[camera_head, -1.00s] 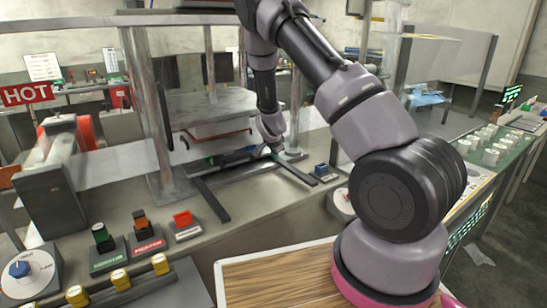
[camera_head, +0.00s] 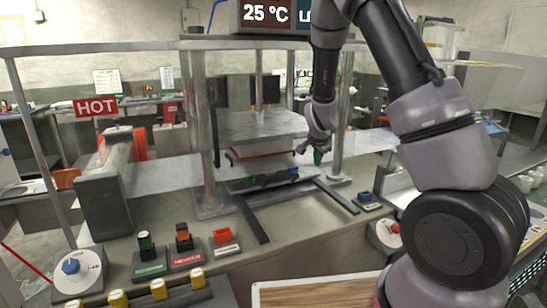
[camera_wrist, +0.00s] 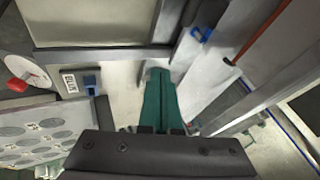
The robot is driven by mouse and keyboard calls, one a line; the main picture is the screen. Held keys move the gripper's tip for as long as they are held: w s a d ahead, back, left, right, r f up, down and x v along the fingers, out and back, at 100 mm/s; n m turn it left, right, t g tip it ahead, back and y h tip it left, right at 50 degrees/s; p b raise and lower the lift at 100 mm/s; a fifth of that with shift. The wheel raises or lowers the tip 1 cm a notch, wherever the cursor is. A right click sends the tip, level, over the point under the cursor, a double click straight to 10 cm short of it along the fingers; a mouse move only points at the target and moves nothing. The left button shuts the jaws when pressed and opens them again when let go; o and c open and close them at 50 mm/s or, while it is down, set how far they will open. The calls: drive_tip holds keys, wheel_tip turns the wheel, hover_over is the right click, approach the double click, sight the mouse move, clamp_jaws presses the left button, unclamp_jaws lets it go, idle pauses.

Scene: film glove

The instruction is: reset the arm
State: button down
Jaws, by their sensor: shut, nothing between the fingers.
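My gripper (camera_head: 318,157) shows in the head view beside the front right post of the film press. Its green fingers (camera_wrist: 160,100) are shut together and empty in the wrist view.
The press's clear posts (camera_head: 204,130) and grey plate (camera_head: 258,125) stand close to my gripper. A HOT sign (camera_head: 96,107) and a roller unit (camera_head: 108,185) are at left. Switches (camera_head: 184,238) and a blue-knobbed dial (camera_head: 72,268) line the front.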

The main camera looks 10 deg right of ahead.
drive_tip(key=s+r+n+y, duration=0.2)
drive_tip(key=s+r, duration=0.5)
drive_tip(key=r, duration=0.4)
drive_tip(key=s+r+n+y, duration=0.2)
drive_tip(key=s+r, duration=0.6)
drive_tip(key=r, duration=0.2)
drive_tip(key=s+r+n, duration=0.2)
drive_tip(key=s+r, duration=0.1)
drive_tip(key=s, duration=0.5)
drive_tip(key=s+r+n, duration=0.2)
drive_tip(key=s+r, duration=0.2)
drive_tip(key=s, duration=0.5)
drive_tip(key=shift+d+n, duration=0.25)
drive_tip(key=shift+n, duration=0.15)
drive_tip(key=shift+w+r, duration=0.1)
